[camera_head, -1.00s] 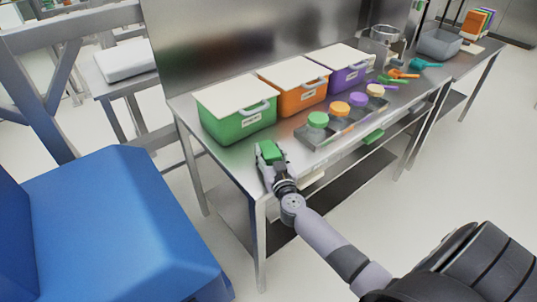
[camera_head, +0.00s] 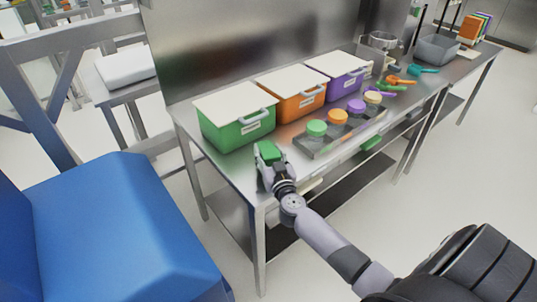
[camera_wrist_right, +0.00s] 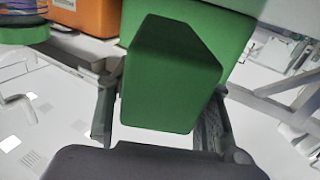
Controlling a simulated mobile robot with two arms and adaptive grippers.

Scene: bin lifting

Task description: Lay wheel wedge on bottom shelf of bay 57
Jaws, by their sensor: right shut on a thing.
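The wheel wedge is a green block with a sloped face (camera_head: 268,151), at the near left corner of the steel table in the head view. My right gripper (camera_head: 266,166) is shut on it. In the wrist view the green wedge (camera_wrist_right: 170,80) sits between the two fingers. Whether it touches the tabletop is unclear. A lower shelf (camera_head: 345,196) shows under the table, partly hidden by my arm. No number for bay 57 is legible. My left gripper is out of view.
Green (camera_head: 238,132), orange (camera_head: 292,103) and purple (camera_head: 340,80) lidded bins stand along the back of the tabletop. A tray (camera_head: 312,146) with round coloured lids is to the wedge's right. A large blue object (camera_head: 110,225) fills the left foreground.

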